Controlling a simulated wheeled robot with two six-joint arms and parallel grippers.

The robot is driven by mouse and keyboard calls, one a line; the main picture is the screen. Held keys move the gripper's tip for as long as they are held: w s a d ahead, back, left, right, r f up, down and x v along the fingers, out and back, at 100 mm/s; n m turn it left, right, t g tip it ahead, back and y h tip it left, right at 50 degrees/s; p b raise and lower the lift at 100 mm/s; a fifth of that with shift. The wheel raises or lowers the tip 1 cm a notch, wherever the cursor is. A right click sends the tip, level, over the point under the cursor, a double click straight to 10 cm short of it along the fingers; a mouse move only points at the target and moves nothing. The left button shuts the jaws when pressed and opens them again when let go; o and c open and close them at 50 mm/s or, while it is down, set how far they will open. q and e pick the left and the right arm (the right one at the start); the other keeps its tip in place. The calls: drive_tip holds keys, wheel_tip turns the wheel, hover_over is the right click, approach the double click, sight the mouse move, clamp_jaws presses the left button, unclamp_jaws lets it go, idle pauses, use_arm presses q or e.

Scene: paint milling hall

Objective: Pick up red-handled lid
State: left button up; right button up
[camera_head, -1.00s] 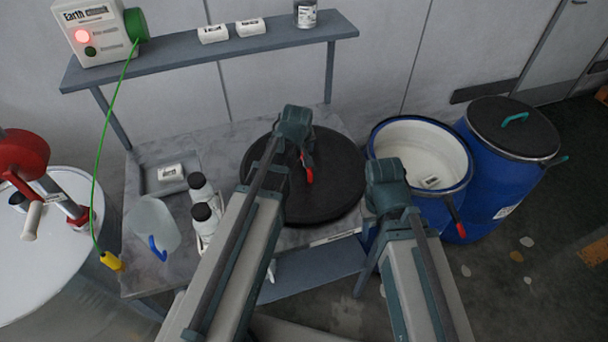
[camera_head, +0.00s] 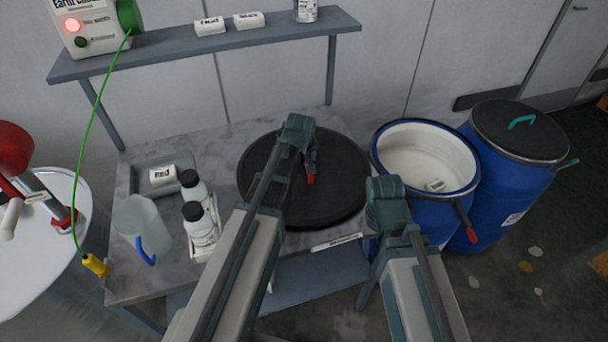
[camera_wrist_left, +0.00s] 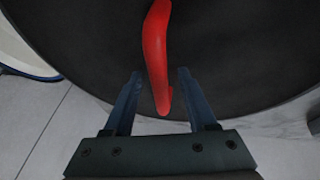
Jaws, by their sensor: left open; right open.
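The red-handled lid (camera_head: 340,185) is a wide black disc lying flat on the grey bench. Its red handle (camera_head: 311,180) shows only partly in the head view, behind my left wrist. My left gripper (camera_wrist_left: 160,72) is over the lid. In the left wrist view its two fingers are open, with the lower part of the red handle (camera_wrist_left: 155,45) in line between them; I cannot tell whether they touch it. My right gripper (camera_head: 386,200) is open in front of the open blue drum, apart from the lid, its fingertips mostly hidden by the wrist.
The open blue drum (camera_head: 408,208) with a red-tipped lever stands right of the bench (camera_head: 225,150); a closed drum (camera_head: 515,180) stands beside it. A jug (camera_head: 140,218) and bottles (camera_head: 200,225) stand left of the lid. A shelf (camera_head: 280,38) spans behind.

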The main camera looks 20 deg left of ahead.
use_arm(q)
clamp_jaws()
idle(1.4)
